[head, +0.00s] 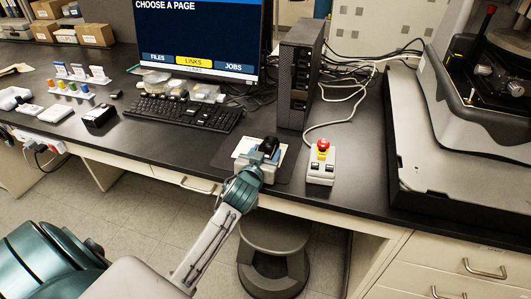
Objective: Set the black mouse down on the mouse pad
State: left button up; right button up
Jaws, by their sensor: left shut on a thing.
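The mouse pad (286,168) is a dark grey rectangle near the front edge of the desk, left of the emergency-stop box. My left gripper (268,150) reaches over it from the front and is shut on the black mouse (271,145), a small dark shape at the fingertips. The gripper hides part of the mouse and pad. I cannot tell whether the mouse touches the surface below. My right gripper is not in view.
A black keyboard (187,112) and monitor (200,40) stand behind left, a dark computer tower (297,75) behind. The box with a red button (321,165) stands right, with a cable. The profiler (470,110) fills the far right. A stool (272,255) stands below the desk.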

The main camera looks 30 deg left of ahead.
pick_arm(q)
jog(key=o, duration=1)
jog(key=shift+s, duration=0.1)
jog(key=b+v, duration=0.2)
jog(key=v, duration=0.8)
jog(key=shift+s+d, duration=0.1)
jog(key=shift+s, duration=0.2)
jog(key=shift+s+d+r, duration=0.1)
jog(key=shift+s+r, duration=0.1)
jog(key=shift+s, duration=0.4)
